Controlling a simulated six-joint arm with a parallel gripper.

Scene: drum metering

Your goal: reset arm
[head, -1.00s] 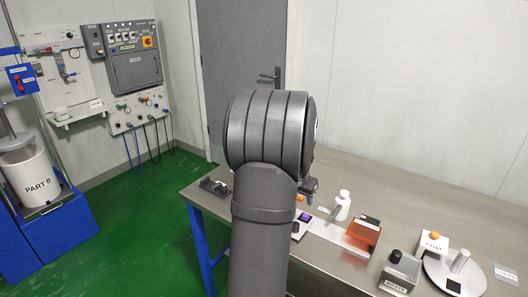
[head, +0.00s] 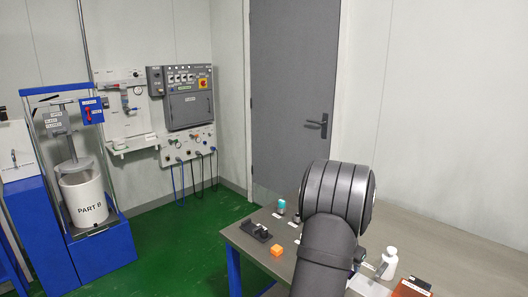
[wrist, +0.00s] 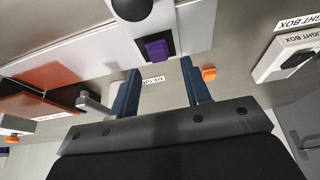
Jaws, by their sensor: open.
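My arm rises in the lower right of the head view, its dark grey ribbed joint over the left part of the bench (head: 440,225). The arm hides much of the bench top. In the wrist view my gripper (wrist: 160,68) shows two blue fingers spread apart with nothing between them. The fingers point toward a pale panel with a purple square (wrist: 159,49) and a dark round knob (wrist: 131,6). I cannot tell the height of the fingers above the bench.
An orange cube (head: 277,250), a black holder (head: 256,230) and a teal-topped item (head: 281,206) sit at the bench's left end. A white bottle (head: 388,262) stands right of my arm. A light box (wrist: 292,57) shows in the wrist view. The PART B drum (head: 86,200) stands far left.

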